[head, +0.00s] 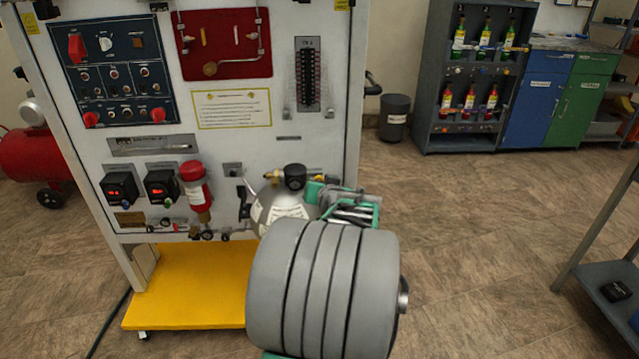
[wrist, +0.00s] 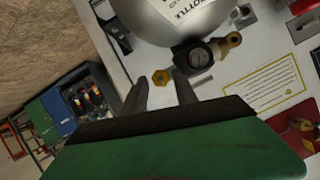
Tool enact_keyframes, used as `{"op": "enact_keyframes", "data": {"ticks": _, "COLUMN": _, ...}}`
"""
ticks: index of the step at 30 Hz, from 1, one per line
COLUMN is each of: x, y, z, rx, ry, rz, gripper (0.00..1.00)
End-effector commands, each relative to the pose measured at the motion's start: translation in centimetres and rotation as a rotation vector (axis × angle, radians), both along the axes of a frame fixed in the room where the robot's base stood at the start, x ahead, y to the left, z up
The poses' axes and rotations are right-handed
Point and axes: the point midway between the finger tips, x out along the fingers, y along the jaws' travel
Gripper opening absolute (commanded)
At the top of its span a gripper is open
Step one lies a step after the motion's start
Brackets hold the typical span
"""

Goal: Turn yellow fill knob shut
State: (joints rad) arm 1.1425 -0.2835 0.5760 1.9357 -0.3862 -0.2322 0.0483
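The yellow fill knob (wrist: 161,77) is a small hexagonal knob on the white panel, beside the black round gauge (wrist: 200,55). In the wrist view it appears between and just beyond the fingertips of my gripper (wrist: 160,87). The two fingers are apart, with nothing held between them. I cannot tell whether they touch the knob. In the head view, my green gripper (head: 335,193) is right of the gauge (head: 295,176), and my grey arm covers much of the area below. The knob is mostly hidden there.
A silver bottle (wrist: 170,15) hangs by the gauge, with a brass fitting (wrist: 231,41) on the gauge's other side. A red cylinder (head: 196,187) and digital displays (head: 161,186) are on the panel's left. A yellow base plate (head: 185,285) juts out below.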

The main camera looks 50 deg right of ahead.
Motion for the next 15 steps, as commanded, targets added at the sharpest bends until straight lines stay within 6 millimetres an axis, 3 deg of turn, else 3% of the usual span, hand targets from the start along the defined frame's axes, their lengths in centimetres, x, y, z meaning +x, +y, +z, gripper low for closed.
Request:
{"op": "enact_keyframes", "data": {"ticks": 6, "x": -3.2, "y": 2.7, "z": 1.9, "rx": 0.000, "ry": 0.000, "rz": -0.002, "gripper": 0.35}}
{"op": "enact_keyframes", "data": {"ticks": 15, "x": -4.0, "y": 3.7, "z": 2.1, "rx": 0.002, "ry": 0.001, "rz": 0.000, "gripper": 0.35}}
